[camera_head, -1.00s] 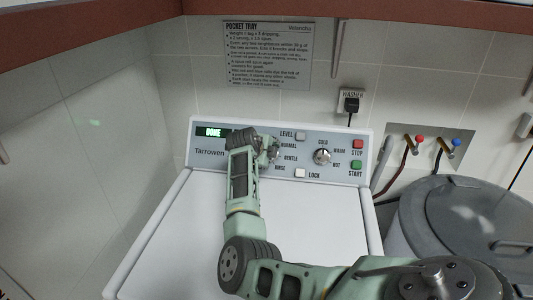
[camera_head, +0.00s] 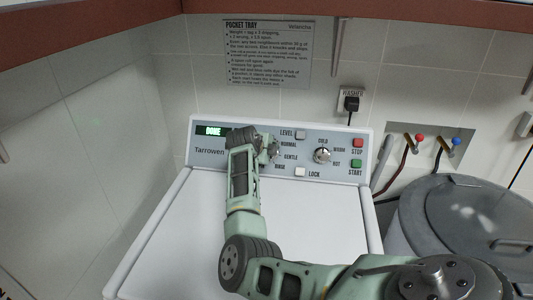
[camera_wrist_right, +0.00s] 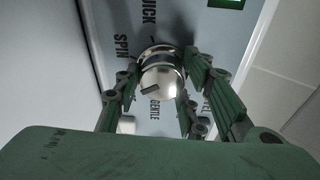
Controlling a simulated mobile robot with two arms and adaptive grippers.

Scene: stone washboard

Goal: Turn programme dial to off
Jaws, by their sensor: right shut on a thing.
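The programme dial (camera_wrist_right: 160,75) is a shiny metal knob on the washer's control panel. A dark mark shows on its lower face in the right wrist view, on the side towards the word GENTLE. My right gripper (camera_wrist_right: 158,84) has its green fingers on both sides of the dial and is shut on it. In the head view my right gripper (camera_head: 268,150) and its wrist cover most of the dial and part of its printed ring. I cannot see an OFF label. My left gripper is not in view.
The washer's display (camera_head: 213,131) reads DONE. A temperature dial (camera_head: 322,156), a red STOP button (camera_head: 357,143), a green START button (camera_head: 355,165) and LEVEL and LOCK buttons sit on the panel's right. A grey lidded bin (camera_head: 470,225) stands at right.

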